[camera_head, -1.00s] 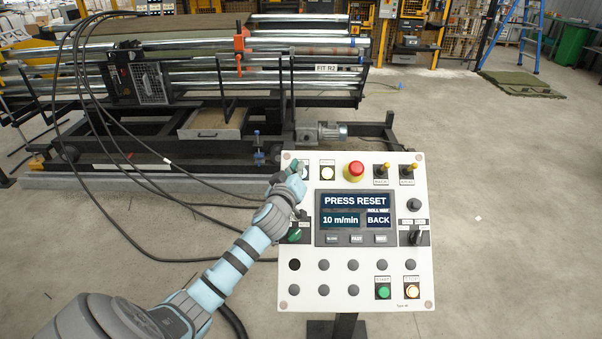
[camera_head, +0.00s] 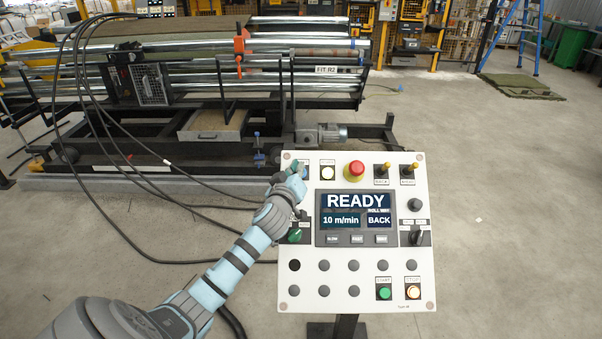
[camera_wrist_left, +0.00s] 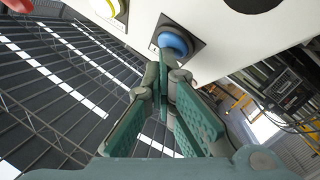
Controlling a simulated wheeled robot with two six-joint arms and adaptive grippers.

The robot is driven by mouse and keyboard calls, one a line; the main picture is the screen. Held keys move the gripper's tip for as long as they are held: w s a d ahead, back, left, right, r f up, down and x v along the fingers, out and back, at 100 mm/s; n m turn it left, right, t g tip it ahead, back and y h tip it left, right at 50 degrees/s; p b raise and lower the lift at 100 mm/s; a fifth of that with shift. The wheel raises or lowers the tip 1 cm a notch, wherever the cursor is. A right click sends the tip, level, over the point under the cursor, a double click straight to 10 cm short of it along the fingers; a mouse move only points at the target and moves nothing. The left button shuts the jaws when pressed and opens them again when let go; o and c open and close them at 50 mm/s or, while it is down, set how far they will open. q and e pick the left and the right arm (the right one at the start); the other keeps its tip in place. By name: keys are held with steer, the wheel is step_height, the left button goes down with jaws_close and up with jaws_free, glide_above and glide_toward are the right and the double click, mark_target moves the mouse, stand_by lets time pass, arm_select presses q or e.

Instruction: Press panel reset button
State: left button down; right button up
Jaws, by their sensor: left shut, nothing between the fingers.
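The white control panel (camera_head: 340,275) stands on a post in the head view, its screen (camera_head: 355,203) reading "READY", "10 m/min" and "BACK". The blue button (camera_wrist_left: 174,42) shows in the left wrist view in a dark square mount. In the head view it lies at the panel's upper left, mostly hidden by my left gripper (camera_head: 295,168). That gripper is shut and empty, and its tips (camera_wrist_left: 166,62) are at the blue button's edge. I cannot tell whether they touch it. My right gripper is not in view.
A lit white button (camera_head: 327,172), a red emergency stop (camera_head: 354,170) and two toggle switches sit along the panel's top. A green start button (camera_head: 383,293) is at lower right.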

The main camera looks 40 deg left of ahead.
arm_select(q)
steer(key=shift+s+d+r+p, duration=0.3)
steer(key=shift+s+r+p, duration=0.15)
steer(key=shift+r+p, duration=0.25)
steer(key=shift+s+d+r+p, duration=0.15)
steer(key=shift+r+p, duration=0.1)
steer(key=shift+p, duration=0.15)
steer(key=r+p, duration=0.1)
steer(key=s+d+r+p, duration=0.1)
steer(key=s+r+p, duration=0.1)
steer(key=shift+s+d+r, duration=0.1)
steer(key=shift+d+r, duration=0.05)
steer(key=shift+d, duration=0.2)
stand_by(0.4)
